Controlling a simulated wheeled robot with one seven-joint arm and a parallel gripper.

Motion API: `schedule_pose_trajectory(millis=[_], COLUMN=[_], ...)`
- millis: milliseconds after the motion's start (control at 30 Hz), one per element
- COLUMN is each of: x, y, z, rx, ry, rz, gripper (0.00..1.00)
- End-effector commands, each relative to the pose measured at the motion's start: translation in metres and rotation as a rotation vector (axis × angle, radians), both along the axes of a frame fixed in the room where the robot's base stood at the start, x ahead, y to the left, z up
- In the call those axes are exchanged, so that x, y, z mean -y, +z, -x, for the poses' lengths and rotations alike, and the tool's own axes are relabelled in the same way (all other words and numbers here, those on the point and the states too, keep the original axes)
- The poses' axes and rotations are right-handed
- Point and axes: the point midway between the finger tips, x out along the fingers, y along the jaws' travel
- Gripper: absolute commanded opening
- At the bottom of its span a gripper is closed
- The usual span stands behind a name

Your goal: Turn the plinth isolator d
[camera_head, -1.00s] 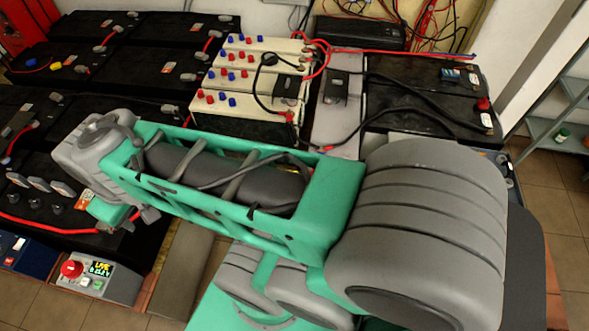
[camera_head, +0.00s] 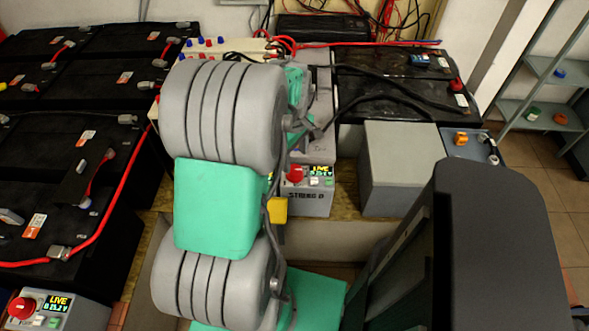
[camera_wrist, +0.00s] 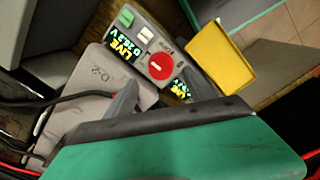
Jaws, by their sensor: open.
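The plinth isolator d is a grey box (camera_head: 306,203) with a round red knob (camera_head: 295,174), a lit "LIVE" display and small buttons. It stands near the middle in the head view, partly behind my arm. In the wrist view its red knob (camera_wrist: 161,66) carries a short white bar, beside a display (camera_wrist: 124,47) reading "LIVE D" and a voltage. My gripper shows as a grey finger (camera_wrist: 125,103) in the wrist view, below left of the knob and apart from it in the picture.
A yellow piece (camera_wrist: 219,62) is beside the isolator. Another isolator with a red knob (camera_head: 22,307) stands at lower left. Black batteries (camera_head: 55,165) with cables fill the left. A grey box (camera_head: 400,168) stands right of the isolator. Black cables run behind it.

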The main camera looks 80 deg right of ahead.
Motion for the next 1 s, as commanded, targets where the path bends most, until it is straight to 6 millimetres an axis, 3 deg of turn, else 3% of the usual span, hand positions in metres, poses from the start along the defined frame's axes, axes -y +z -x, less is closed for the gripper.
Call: schedule_pose_trajectory(millis=[100,300,600,1000], x=[-0.001,0.0,0.001,0.001], y=[-0.026,-0.054,-0.058,-0.057], z=[0.0,0.0,0.0,0.0], rx=[0.0,0.0,0.0,0.0], ry=[0.0,0.0,0.0,0.0], rz=[-0.005,-0.003,-0.001,-0.001], gripper=[0.64,0.64,0.63,0.3])
